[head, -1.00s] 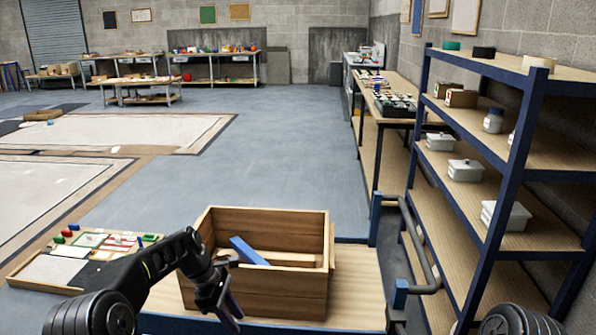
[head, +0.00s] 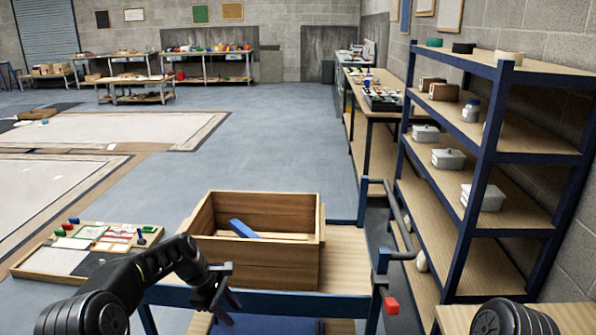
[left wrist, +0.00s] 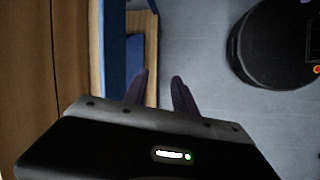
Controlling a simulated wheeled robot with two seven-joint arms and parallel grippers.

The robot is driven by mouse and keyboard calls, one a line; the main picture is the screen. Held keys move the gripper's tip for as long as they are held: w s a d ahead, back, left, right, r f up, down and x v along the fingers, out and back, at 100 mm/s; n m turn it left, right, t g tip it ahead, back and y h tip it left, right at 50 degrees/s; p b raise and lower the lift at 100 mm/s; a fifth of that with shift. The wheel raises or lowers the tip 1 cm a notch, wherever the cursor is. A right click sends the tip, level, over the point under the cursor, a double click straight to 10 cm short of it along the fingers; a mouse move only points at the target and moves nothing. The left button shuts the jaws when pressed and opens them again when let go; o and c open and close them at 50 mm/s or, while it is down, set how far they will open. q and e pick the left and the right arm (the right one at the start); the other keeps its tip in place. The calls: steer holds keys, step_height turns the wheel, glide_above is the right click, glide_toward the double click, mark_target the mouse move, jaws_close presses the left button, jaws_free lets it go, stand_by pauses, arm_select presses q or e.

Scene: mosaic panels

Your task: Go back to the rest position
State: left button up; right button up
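My left gripper (head: 222,303) hangs in front of the wooden crate's near left corner in the head view, fingers pointing down. In the left wrist view its two dark fingers (left wrist: 160,92) stand apart with nothing between them, so it is open and empty. The wooden crate (head: 265,263) stands on a blue-framed cart (head: 345,262), with a blue piece (head: 243,229) inside. My right gripper is out of view; only a dark round part of that arm shows at the bottom right.
A blue-framed shelf (head: 485,155) with white boxes and jars stands close on the right. A tray (head: 45,260) with coloured pieces lies at the left. Open grey floor (head: 270,140) lies beyond the crate.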

arm_select(q)
steer(key=s+d+f+m+t, duration=0.1)
steer(key=s+d+f+m, duration=0.2)
steer(key=s+f+m, duration=0.5)
steer(key=s+d+f+m, duration=0.2)
steer(key=s+d+f, duration=0.2)
steer(key=s+f, duration=0.5)
steer(key=s+d+f+m+g, duration=0.1)
steer(key=s+f, duration=0.1)
steer(key=s, duration=0.9)
steer(key=s+d+f+m+g, duration=0.1)
steer(key=s+d+f, duration=0.1)
steer(key=s, duration=0.9)
steer(key=shift+s+d+f+m, duration=0.25)
steer(key=shift+s+f+m, duration=0.1)
steer(key=shift+f+m, duration=0.1)
